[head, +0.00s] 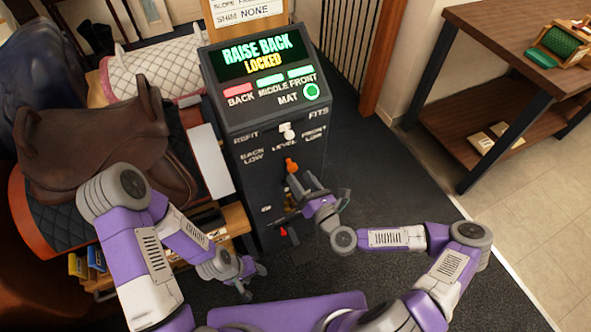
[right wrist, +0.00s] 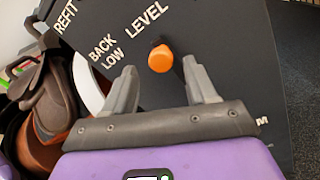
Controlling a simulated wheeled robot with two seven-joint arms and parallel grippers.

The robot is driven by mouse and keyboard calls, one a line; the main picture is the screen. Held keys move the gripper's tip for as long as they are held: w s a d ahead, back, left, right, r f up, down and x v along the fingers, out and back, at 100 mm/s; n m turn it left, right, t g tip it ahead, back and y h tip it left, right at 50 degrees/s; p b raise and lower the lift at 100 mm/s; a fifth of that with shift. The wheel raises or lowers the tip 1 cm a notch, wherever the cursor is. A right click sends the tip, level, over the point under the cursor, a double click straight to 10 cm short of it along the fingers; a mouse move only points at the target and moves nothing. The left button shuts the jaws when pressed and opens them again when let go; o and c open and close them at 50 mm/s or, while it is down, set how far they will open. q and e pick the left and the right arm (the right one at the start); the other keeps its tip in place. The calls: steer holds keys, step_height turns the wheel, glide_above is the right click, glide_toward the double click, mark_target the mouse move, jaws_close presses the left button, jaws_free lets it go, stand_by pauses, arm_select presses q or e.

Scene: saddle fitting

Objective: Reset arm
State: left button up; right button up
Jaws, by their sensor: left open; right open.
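My right gripper (head: 303,187) is open in front of the black console (head: 262,150). In the right wrist view its two fingers (right wrist: 158,90) stand apart, with an orange knob (right wrist: 160,59) showing beyond and between them. The gap between finger and knob looks clear, but I cannot tell the distance. The orange knob also shows in the head view (head: 291,165), just above the gripper. My left gripper (head: 248,280) is open and empty, low at the left of the console's base. The console's screen (head: 255,58) reads "RAISE BACK LOCKED".
A brown saddle (head: 100,145) sits on a stand at the left, near my left arm. A white selector knob (head: 287,131) is on the console. A wooden workbench (head: 490,50) stands at the right. Dark floor between console and bench is clear.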

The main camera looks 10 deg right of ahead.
arm_select(q)
steer(key=shift+r, duration=0.1)
arm_select(e)
steer(key=shift+v, duration=1)
steer(key=s+a+f+n+g+y+p, duration=0.2)
steer(key=s+a+f+n+g, duration=0.75)
steer(key=n, duration=0.85)
arm_select(q)
step_height(320, 180, up, 4)
steer(key=shift+r+p, duration=0.15)
steer(key=shift+p, duration=1.05)
arm_select(e)
steer(key=s+d+f+n+g+h, duration=0.5)
steer(key=d+n, duration=0.5)
steer(key=n, duration=0.6)
steer(key=s+g, duration=0.2)
steer(key=s, duration=0.1)
steer(key=shift+d+f+h, duration=0.25)
steer(key=shift+h, duration=0.05)
steer(key=shift+s, duration=0.15)
steer(key=shift+c, duration=0.2)
